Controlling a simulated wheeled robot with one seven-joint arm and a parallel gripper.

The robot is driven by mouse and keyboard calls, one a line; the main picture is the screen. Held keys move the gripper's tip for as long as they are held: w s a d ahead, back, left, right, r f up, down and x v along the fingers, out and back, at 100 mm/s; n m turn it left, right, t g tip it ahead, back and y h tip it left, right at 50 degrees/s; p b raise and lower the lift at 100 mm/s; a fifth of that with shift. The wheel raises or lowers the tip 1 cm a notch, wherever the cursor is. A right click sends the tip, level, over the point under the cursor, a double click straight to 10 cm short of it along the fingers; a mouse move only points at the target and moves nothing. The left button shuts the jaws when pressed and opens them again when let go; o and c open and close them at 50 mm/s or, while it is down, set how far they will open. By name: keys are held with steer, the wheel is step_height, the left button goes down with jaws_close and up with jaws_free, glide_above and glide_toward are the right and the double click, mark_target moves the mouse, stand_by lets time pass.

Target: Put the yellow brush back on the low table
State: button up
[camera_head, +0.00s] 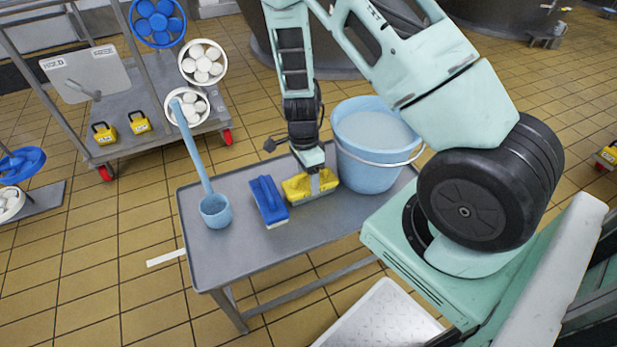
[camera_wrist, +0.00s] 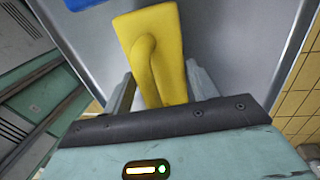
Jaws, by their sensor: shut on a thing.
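The yellow brush (camera_head: 298,188) is at the low grey table (camera_head: 240,255), just right of the blue brush (camera_head: 269,200). My gripper (camera_head: 314,182) is over the yellow brush and shut on it. In the wrist view the yellow brush (camera_wrist: 153,45) runs up from between my fingers (camera_wrist: 160,95), with the grey table top (camera_wrist: 235,50) behind it. Whether the brush touches the table or hangs just above it, I cannot tell. A blue edge (camera_wrist: 82,3) shows at the top left of the wrist view.
A light blue bucket (camera_head: 372,145) stands on the table right of my gripper. A blue long-handled ladle (camera_head: 215,211) stands at the left. The table's front left part is clear. A trolley (camera_head: 150,118) with wheels and yellow boxes stands behind.

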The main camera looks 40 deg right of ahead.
steer(key=o, duration=0.9)
steer(key=shift+f, duration=0.1)
steer(key=shift+o, duration=0.2)
step_height(320, 180, up, 12)
steer(key=w+f+p, duration=0.1)
steer(key=w+p, duration=0.1)
steer(key=p, duration=0.2)
steer(key=s+a+r+n+y, duration=0.1)
steer(key=s+a+r+n, duration=0.1)
steer(key=a+r+n, duration=0.65)
steer(key=s+a+r+n+t, duration=0.1)
steer(key=s+a+r+n, duration=0.5)
steer(key=s+n, duration=0.3)
steer(key=s+a+r+n+t+h, duration=0.1)
steer(key=s+a+r+n, duration=0.4)
steer(key=s+a+n, duration=0.3)
steer(key=s+n, duration=0.1)
steer(key=n, duration=0.2)
steer(key=shift+r, duration=0.4)
